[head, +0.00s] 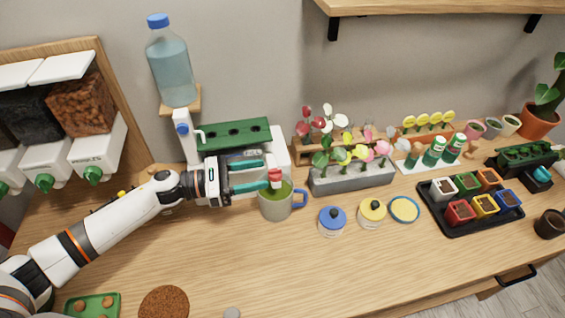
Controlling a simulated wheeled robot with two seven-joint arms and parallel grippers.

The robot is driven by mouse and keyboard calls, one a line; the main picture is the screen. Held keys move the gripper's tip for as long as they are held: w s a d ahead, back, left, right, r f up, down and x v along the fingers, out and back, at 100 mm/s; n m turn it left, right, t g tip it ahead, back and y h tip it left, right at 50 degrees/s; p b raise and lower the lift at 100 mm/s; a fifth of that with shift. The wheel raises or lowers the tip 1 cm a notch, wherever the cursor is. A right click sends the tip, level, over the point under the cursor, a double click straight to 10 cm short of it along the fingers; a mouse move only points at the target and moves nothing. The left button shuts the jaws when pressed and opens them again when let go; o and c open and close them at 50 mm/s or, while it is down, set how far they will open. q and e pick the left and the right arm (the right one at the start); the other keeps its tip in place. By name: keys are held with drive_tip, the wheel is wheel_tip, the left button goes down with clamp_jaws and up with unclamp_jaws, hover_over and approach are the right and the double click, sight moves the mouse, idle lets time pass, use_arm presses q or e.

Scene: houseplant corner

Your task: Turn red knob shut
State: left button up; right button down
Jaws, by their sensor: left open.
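A small red knob (275,174) with a white part shows just above a grey mug (273,208) with a blue handle and green contents. My left gripper (264,175) reaches in from the left, with its two teal fingers apart and pointing right. The fingertips are right beside the red knob, one above and one below its left side. I cannot tell whether they touch it. The knob's mounting is partly hidden by the gripper. My right gripper is not in view.
A water bottle (171,72) stands on a post with a blue knob (182,128), behind my left arm. A green rack (235,133) is behind the gripper. A blue-lidded jar (332,219) and a yellow-lidded jar (372,210) stand right of the mug. The front of the table (270,270) is mostly clear.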

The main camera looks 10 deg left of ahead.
sight(279, 168)
use_arm(q)
drive_tip(key=p+x, duration=0.2)
drive_tip(key=x, duration=0.4)
drive_tip(key=shift+w+r, duration=0.1)
drive_tip(key=shift+w+d, duration=0.2)
drive_tip(key=shift+d, duration=0.2)
drive_tip(key=c, duration=1)
drive_tip(key=shift+o, duration=0.2)
